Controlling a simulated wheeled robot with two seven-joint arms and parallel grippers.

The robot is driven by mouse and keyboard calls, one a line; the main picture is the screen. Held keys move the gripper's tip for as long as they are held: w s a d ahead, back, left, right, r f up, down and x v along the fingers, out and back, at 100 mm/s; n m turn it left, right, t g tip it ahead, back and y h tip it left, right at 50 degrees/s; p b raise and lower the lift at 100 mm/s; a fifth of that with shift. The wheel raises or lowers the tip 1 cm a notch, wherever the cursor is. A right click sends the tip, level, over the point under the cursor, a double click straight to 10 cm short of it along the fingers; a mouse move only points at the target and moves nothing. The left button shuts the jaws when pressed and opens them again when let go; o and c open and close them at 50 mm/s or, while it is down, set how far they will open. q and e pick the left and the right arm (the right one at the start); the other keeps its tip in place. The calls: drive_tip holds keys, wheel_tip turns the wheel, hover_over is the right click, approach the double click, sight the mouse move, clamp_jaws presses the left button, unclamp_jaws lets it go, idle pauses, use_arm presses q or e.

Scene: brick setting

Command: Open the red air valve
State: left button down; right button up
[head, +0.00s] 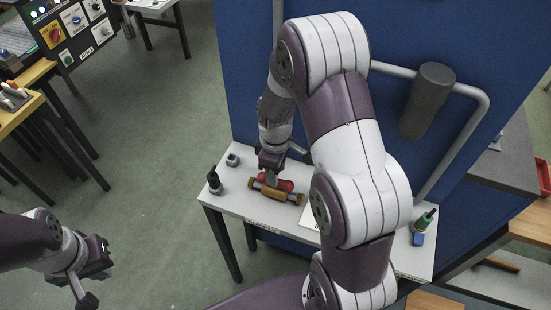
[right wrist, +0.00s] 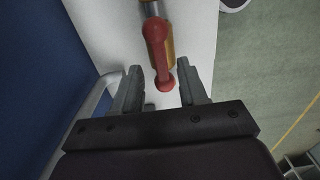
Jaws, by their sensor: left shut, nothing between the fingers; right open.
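The red air valve handle (head: 284,185) sits on a brass-coloured valve body (head: 268,192) on the small white table. In the right wrist view the red handle (right wrist: 160,58) is a bar with rounded ends, lying roughly in line with the brass body (right wrist: 169,40). My right gripper (head: 272,172) is over the valve from above. In its wrist view the open fingers (right wrist: 160,84) stand either side of the handle's near end, with gaps on both sides. My left gripper (head: 98,278) is shut and empty, far left of the table over the floor.
The white table (head: 240,205) also holds a black bottle-like item (head: 214,181), a small grey part (head: 232,159) and a green-and-blue item (head: 421,226). A blue panel (head: 245,80) with a grey pipe stands behind. Green floor at left is open.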

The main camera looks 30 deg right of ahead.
wheel_tip(320, 180, up, 10)
drive_tip(key=shift+b, duration=0.3)
drive_tip(key=shift+f, duration=0.1)
